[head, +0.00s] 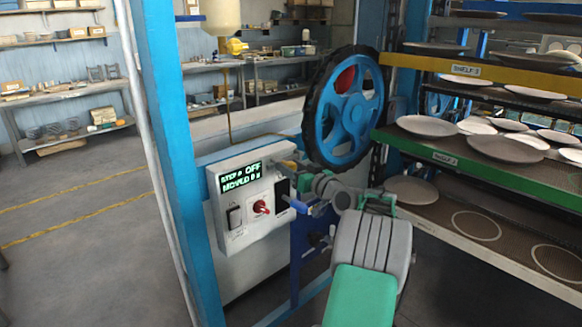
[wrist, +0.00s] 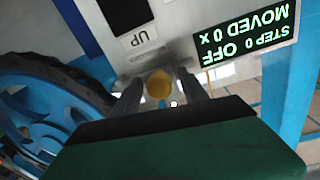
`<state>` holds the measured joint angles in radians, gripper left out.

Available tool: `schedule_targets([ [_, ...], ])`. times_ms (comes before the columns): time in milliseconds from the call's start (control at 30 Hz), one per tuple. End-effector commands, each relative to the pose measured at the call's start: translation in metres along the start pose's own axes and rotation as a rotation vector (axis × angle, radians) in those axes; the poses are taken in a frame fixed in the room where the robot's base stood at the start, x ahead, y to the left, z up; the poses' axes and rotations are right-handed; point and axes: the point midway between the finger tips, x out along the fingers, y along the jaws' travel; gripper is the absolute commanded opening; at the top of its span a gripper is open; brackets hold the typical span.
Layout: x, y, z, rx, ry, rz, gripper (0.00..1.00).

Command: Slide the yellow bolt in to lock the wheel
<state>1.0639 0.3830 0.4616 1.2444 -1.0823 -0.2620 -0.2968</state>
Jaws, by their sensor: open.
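The yellow bolt's round end (wrist: 158,84) shows in the wrist view between the two fingers of my gripper (wrist: 161,79). The fingers are open, one on each side of it, with a visible gap; whether either touches it I cannot tell. In the head view my gripper (head: 296,168) is beside the control box, near the lower left of the wheel. A small yellowish part of the bolt (head: 289,164) shows there, mostly hidden by my gripper. The blue wheel (head: 327,122) with a black rim stands upright; it also shows in the wrist view (wrist: 40,115).
The white control box (head: 240,225) has a display reading "STEP 0 OFF, MOVED 0", a red knob (head: 262,207) and a blue handle (head: 296,204). A blue post (head: 170,150) stands left. A rack (head: 470,165) with plates is close on the right.

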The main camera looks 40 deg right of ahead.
Motion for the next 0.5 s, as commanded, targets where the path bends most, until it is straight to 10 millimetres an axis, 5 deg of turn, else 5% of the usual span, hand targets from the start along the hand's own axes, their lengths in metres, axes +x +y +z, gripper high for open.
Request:
schedule_targets([
  [500, -0.0004, -0.0001, 0.0000, 0.000, -0.001, 0.000, 0.13],
])
